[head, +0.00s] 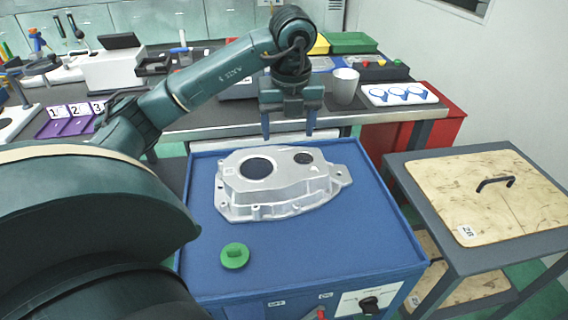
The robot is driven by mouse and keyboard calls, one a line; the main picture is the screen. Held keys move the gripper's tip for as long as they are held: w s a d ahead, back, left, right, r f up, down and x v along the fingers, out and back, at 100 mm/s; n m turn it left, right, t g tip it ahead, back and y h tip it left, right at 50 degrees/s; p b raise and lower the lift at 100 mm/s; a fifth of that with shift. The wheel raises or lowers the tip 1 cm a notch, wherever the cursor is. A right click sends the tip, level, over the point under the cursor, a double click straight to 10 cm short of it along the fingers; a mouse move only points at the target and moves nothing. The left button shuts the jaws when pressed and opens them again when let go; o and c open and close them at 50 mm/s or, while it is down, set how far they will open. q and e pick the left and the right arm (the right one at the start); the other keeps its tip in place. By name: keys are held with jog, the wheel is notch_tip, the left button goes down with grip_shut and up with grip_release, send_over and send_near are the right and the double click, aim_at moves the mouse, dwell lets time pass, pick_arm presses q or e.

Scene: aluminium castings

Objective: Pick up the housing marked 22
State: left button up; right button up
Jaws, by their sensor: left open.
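A silver cast aluminium housing (285,192) lies flat on the blue top of a cart (350,255). It has a large dark round opening and a smaller one. A small pale mark shows near its left end, too small to read. My left gripper (288,132) points down beyond the housing's far edge, above the far part of the cart. Its two fingers are apart with nothing between them. How high it is above the cart is hard to tell. My right gripper is out of view.
A green round knob-like piece (234,256) lies on the cart in front of the housing. A wood-topped table (490,190) with a black handle stands at right. The workbench behind holds a white mug (345,86), a white tray (400,94) and numbered purple holders (72,125).

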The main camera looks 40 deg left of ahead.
aim_at(284, 162)
pick_arm(q)
jog(key=f, duration=0.4)
jog(key=a+f+b, duration=0.1)
jog(key=f, duration=0.7)
jog(key=shift+a+f, duration=0.1)
jog(key=shift+a, duration=0.05)
grip_shut()
dwell(0.4)
jog(key=shift+w+r, duration=0.15)
jog(key=shift+r, duration=0.05)
